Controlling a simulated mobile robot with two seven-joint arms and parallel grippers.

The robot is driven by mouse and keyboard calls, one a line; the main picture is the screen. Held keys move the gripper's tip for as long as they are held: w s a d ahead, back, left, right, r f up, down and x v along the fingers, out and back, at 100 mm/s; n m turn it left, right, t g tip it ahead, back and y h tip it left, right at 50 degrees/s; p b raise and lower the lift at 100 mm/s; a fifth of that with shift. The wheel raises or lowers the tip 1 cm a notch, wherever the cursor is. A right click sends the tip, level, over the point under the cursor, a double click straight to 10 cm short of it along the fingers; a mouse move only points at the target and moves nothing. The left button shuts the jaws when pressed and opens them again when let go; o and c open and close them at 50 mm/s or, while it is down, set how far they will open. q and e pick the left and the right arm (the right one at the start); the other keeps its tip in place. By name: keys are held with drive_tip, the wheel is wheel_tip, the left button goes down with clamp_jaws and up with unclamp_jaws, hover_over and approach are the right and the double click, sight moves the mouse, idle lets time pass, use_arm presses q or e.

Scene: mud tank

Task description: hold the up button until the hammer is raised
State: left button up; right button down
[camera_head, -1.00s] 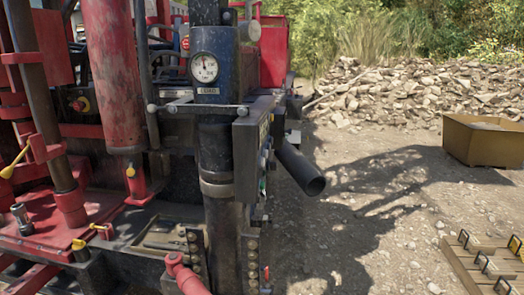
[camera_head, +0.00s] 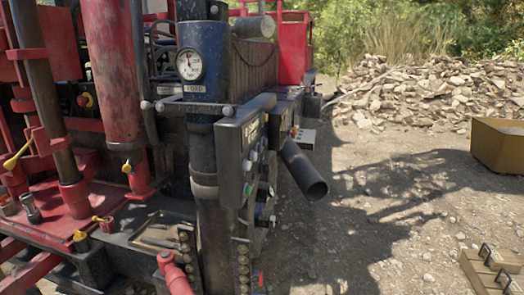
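A dark control box (camera_head: 229,163) is mounted beside the blue-black column of the red drilling rig. Its button face is turned to the right and seen at a steep angle. Several small knobs or buttons (camera_head: 247,165) stick out of that face, but their labels cannot be read, so I cannot tell which is the up button. I cannot pick out the hammer for certain. Neither of my grippers is in view.
A round gauge (camera_head: 189,64) sits on the column. A dark open pipe (camera_head: 304,170) juts out right of the box. The gravel between is clear.

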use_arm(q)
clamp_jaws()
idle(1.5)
